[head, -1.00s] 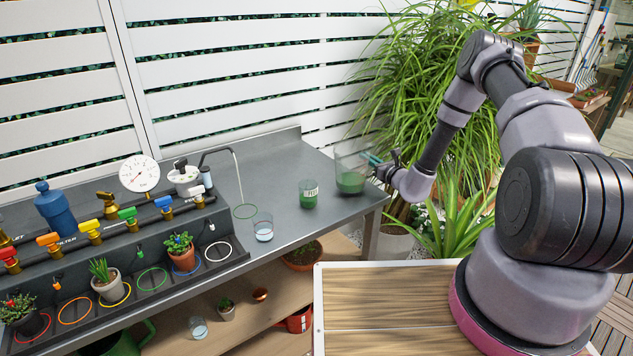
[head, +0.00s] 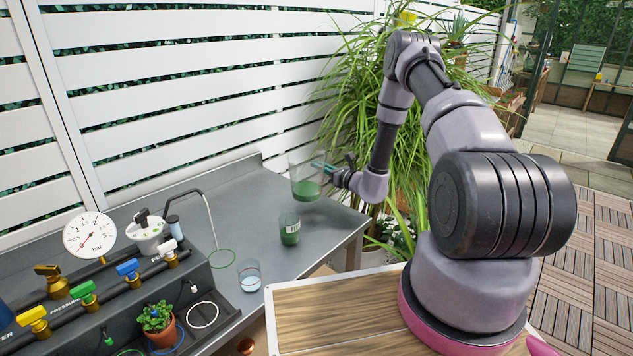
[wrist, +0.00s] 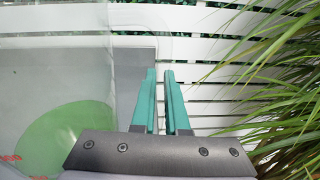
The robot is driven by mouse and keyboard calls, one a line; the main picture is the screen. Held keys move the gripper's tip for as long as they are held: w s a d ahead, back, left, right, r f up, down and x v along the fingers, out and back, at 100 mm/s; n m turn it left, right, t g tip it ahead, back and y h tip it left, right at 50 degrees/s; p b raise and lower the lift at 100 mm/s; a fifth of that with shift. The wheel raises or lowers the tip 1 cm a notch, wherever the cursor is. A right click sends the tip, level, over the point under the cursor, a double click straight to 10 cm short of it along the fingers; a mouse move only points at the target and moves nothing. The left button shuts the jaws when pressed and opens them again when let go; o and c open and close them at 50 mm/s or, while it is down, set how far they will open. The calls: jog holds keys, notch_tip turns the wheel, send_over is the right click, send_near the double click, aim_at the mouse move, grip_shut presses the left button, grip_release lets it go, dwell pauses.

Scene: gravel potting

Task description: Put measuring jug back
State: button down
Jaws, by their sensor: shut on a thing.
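The measuring jug (head: 304,187) is a clear, wide vessel with green contents in the bottom. It is upright over the back right part of the grey bench (head: 235,195) in the head view, and seems held a little above the top. My gripper (head: 322,167) is at the jug's right side, shut on it. In the wrist view, my two green fingers (wrist: 168,100) are close together at the jug's right edge, and the clear jug wall (wrist: 60,85) fills the left. The exact part gripped is hard to make out.
A labelled glass of green stuff (head: 290,229) stands just in front of the jug. A small glass (head: 249,275) is nearer. A green ring (head: 222,258) lies beneath a thin spout. Long plant leaves (head: 350,110) crowd the right, behind my arm.

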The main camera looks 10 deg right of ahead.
jog(key=shift+f, duration=2.3)
jog(key=c, duration=0.9)
grip_release()
jog(key=shift+s+d, duration=0.1)
jog(key=v, duration=1.2)
